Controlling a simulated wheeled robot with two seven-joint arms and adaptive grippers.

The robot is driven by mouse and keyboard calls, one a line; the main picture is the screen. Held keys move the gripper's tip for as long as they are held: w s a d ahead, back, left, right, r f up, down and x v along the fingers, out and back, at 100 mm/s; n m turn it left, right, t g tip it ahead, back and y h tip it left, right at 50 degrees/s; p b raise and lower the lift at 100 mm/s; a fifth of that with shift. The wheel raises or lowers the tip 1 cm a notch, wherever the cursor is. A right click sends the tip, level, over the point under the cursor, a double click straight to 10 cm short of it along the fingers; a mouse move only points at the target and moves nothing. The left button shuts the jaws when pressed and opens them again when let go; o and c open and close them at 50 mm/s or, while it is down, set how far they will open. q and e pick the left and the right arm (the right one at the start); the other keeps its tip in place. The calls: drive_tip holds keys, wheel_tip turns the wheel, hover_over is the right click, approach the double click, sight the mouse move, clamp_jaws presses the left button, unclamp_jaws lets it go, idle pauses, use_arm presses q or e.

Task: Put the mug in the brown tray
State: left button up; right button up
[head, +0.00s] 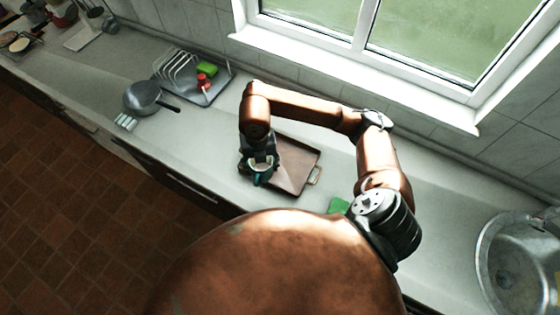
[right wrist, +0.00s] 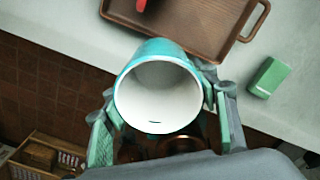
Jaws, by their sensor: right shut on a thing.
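The mug (right wrist: 157,95), turquoise outside and white inside, is in my right gripper (right wrist: 160,130), between its green-padded fingers. Its open mouth faces the wrist camera, and the inside looks empty. In the head view the mug (head: 262,167) shows small under my right wrist, partly hidden by the gripper (head: 259,160). My left gripper is not in view.
A green sponge (head: 338,206) lies right of the tray. A small red thing (right wrist: 141,5) shows at the tray in the wrist view. A grey pan (head: 142,98) and a dish rack (head: 190,77) stand left; a metal basin (head: 515,260) is far right. The counter's front edge is close.

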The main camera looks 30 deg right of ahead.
drive_tip(key=m, duration=0.2)
drive_tip(key=shift+s+m, duration=0.25)
drive_tip(key=shift+m, duration=0.15)
drive_tip(key=shift+d+f, duration=0.15)
drive_tip(key=shift+d, duration=0.15)
drive_tip(key=d+f+p, duration=0.2)
drive_tip(key=d+f, duration=0.2)
drive_tip(key=d, duration=0.5)
hover_over(293, 169)
wheel_tip(293, 169, down, 5)
drive_tip(key=shift+a+f+p, duration=0.15)
drive_tip(key=shift+f+p, duration=0.05)
drive_tip(key=shift+p, duration=0.2)
wheel_tip(293, 169, down, 3)
drive_tip(key=shift+f+p, duration=0.1)
drive_tip(key=shift+p, duration=0.45)
drive_tip(key=shift+f, duration=0.1)
drive_tip(key=shift+f, duration=0.15)
